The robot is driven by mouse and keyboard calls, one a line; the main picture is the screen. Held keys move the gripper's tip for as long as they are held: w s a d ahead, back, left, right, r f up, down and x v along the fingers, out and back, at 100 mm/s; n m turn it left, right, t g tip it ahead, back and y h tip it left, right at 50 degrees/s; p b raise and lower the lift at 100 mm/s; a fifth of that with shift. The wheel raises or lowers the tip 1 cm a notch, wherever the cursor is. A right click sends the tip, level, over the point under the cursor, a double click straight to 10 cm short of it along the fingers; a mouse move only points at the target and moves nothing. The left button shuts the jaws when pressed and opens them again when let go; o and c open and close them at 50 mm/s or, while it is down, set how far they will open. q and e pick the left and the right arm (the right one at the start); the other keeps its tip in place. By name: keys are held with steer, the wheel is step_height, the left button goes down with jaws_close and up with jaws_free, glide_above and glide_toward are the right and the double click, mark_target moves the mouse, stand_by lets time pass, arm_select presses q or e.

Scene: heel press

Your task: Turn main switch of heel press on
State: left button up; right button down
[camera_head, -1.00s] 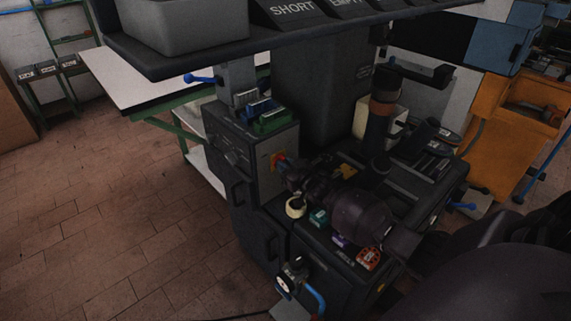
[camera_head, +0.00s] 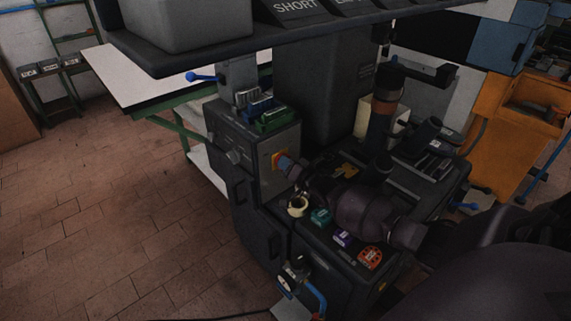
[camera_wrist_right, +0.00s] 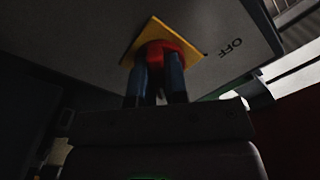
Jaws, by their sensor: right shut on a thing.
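The main switch is a red knob (camera_wrist_right: 160,50) on a yellow plate (camera_wrist_right: 134,52), set on the grey side face of the heel press control box. In the head view the yellow-orange plate (camera_head: 276,160) shows on the box's right face, with the knob mostly hidden by my gripper. My right gripper (camera_head: 287,165) reaches it from the right. In the right wrist view the two blue fingers of my right gripper (camera_wrist_right: 159,75) are closed on either side of the red knob. The word OFF (camera_wrist_right: 230,47) is printed beside the plate. My left gripper is not in view.
Tape rolls and small coloured boxes, including a green one (camera_head: 321,216) and a purple one (camera_head: 343,238), lie on the press's ledge under my right arm. A dark shelf (camera_head: 180,62) with a grey bin (camera_head: 170,25) overhangs the press. The floor at left is clear.

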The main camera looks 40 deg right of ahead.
steer(key=shift+m, duration=0.5)
steer(key=c, duration=1.1)
jaws_free()
steer(key=shift+c, duration=0.2)
steer(key=s+p, duration=0.2)
steer(key=s, duration=0.8)
steer(key=shift+s+d, duration=0.4)
steer(key=shift+d, duration=0.05)
